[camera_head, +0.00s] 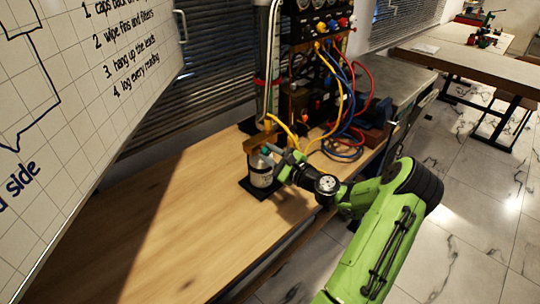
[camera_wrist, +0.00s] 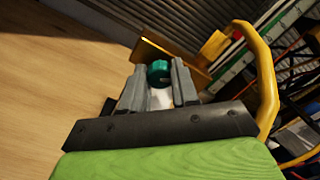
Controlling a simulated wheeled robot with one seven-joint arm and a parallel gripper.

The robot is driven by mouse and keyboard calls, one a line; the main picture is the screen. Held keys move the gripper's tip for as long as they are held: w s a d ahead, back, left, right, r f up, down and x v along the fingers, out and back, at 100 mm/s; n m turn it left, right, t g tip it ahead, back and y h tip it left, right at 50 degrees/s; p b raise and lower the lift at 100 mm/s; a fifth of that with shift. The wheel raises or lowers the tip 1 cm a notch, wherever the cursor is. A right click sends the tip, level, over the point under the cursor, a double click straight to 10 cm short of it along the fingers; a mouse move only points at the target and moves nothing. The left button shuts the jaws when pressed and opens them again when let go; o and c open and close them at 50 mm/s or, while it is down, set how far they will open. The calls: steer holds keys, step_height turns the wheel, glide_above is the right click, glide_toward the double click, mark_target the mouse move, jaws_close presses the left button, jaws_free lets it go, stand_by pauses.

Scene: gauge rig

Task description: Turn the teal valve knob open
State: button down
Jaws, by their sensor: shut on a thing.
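The teal valve knob (camera_wrist: 158,71) shows in the wrist view between the tips of my gripper (camera_wrist: 158,90). The two grey fingers are shut on it, one on each side. In the head view a small bit of the teal knob (camera_head: 266,151) shows at the top of a white cylinder (camera_head: 261,172), which stands upright on a black base plate (camera_head: 257,188) on the wooden bench. My gripper (camera_head: 279,157) reaches in from the right at the cylinder's top. The fingers hide much of the knob, and I cannot tell how far it is turned.
A brown panel (camera_wrist: 155,52) stands close behind the knob. A yellow hose (camera_wrist: 267,80) curves close to the right of my gripper. Blue and red hoses (camera_head: 345,130) hang by the gauge rack. The wooden bench (camera_head: 170,215) is clear on the left.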

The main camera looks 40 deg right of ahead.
steer(key=n+b, duration=0.3)
steer(key=n, duration=0.3)
steer(key=shift+f+b, duration=0.2)
steer(key=shift+b, duration=0.2)
steer(key=n+b, duration=0.3)
steer(key=n, duration=0.2)
steer(key=shift+b, duration=0.4)
steer(key=shift+r+n, duration=0.1)
steer(key=shift+n, duration=0.2)
steer(key=c, duration=0.8)
jaws_free()
steer(key=shift+c, duration=0.2)
steer(key=s+p, duration=0.1)
steer(key=s, duration=1.4)
steer(key=shift+s+d, duration=0.25)
steer(key=shift+s, duration=0.15)
